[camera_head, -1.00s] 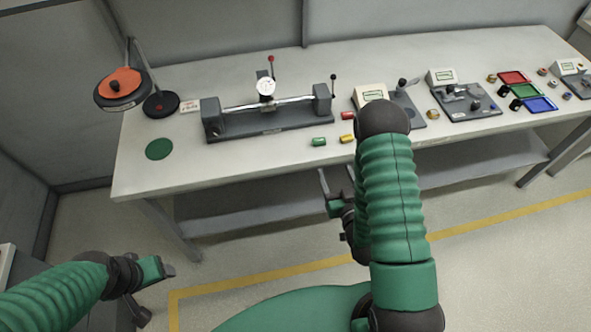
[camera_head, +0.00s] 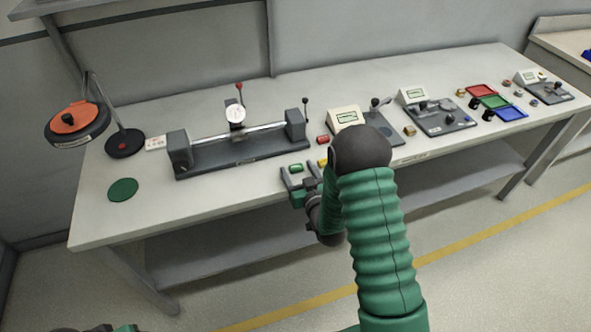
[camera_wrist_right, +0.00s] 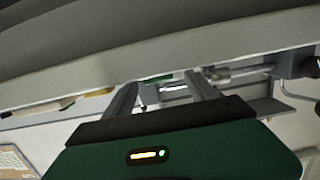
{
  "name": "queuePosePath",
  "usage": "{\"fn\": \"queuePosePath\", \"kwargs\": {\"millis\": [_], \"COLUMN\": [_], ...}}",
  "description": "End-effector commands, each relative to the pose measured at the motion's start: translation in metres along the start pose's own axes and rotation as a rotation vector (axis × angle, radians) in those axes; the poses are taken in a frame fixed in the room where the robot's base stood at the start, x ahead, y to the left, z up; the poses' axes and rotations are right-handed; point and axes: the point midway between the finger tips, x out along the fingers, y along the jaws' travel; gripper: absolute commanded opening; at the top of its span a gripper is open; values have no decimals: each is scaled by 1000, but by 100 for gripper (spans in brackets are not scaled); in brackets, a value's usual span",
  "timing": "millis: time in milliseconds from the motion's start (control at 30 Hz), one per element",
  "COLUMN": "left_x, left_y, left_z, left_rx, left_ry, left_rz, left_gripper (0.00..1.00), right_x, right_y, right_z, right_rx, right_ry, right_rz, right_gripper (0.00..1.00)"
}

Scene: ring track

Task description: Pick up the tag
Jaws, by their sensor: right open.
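Small coloured tags lie near the table's front edge: a green tag (camera_head: 296,168), a yellow tag (camera_head: 322,162) and a red tag (camera_head: 322,140). My right gripper (camera_head: 300,173) is open at the front edge, its fingers on either side of the green tag in the head view. I cannot tell whether they touch it. In the right wrist view the open fingers (camera_wrist_right: 161,97) point at the table edge, with a green piece (camera_wrist_right: 157,77) between their tips. My forearm partly hides the yellow tag. Only a sliver of my left gripper (camera_head: 124,328) shows at the bottom edge.
A grey fixture with a dial gauge (camera_head: 236,117) stands behind the tags. A green disc (camera_head: 122,190) and an orange-topped round device (camera_head: 77,122) are at the left. Electronic units and red, green and blue trays (camera_head: 510,112) fill the right.

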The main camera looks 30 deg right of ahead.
Motion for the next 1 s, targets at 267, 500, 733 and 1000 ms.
{"fn": "queuePosePath", "kwargs": {"millis": [267,500,733,1000], "left_x": [1,1,1,1], "left_y": [0,0,0,0], "left_z": [0,0,0,0], "left_rx": [0,0,0,0], "left_ry": [0,0,0,0], "left_rz": [0,0,0,0], "left_gripper": [64,64,64,64], "right_x": [22,22,22,22], "right_y": [0,0,0,0], "right_z": [1,0,0,1], "right_rx": [0,0,0,0], "right_ry": [-1,0,0,0], "right_rz": [0,0,0,0], "right_gripper": [66,46,16,1]}}
